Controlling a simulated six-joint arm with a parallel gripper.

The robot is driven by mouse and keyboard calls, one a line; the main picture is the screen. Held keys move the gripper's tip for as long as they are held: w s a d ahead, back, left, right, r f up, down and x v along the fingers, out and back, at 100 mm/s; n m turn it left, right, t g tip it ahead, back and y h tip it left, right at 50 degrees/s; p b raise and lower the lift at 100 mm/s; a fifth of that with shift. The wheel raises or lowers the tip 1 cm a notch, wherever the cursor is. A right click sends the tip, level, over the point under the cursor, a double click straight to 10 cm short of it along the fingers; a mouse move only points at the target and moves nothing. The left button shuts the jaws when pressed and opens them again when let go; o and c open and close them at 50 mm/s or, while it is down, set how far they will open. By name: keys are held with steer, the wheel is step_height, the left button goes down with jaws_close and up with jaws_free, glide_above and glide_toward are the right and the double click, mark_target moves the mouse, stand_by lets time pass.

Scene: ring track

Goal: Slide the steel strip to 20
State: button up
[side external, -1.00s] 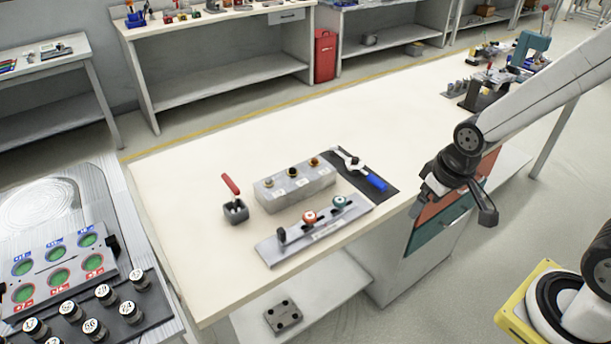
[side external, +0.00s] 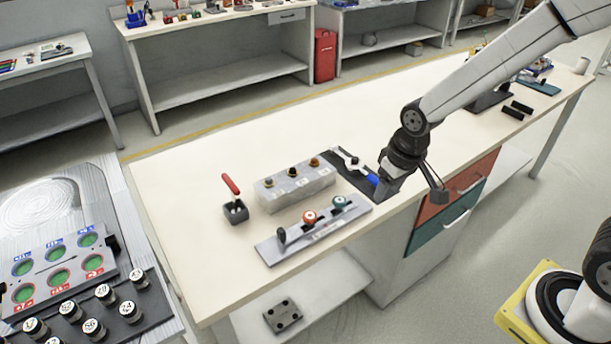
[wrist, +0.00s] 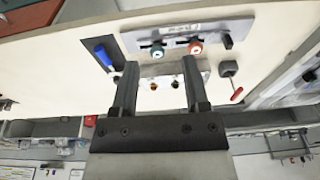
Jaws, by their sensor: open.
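A flat steel-grey strip-like plate (side external: 322,236) lies along the front edge of the table. On it stand a dark post (side external: 281,236), a red-and-white knob (side external: 309,216) and a teal knob (side external: 339,201). A small pale label sits on its front side; I cannot read any number. The plate also shows at the top of the wrist view (wrist: 210,30). My gripper (side external: 386,192) is above the table's front edge, right of the plate and apart from it. In the wrist view my gripper (wrist: 158,78) is open with nothing between its fingers.
A red-handled lever (side external: 231,186) stands left.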

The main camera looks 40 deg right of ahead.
steer(key=w+a+f+g, duration=0.1)
steer(key=w+a+f, duration=0.2)
steer(key=w+a, duration=0.55)
steer(key=g, duration=0.1)
glide_above(281, 230)
step_height(281, 230, down, 7)
steer(key=shift+f, duration=3.9)
jaws_close()
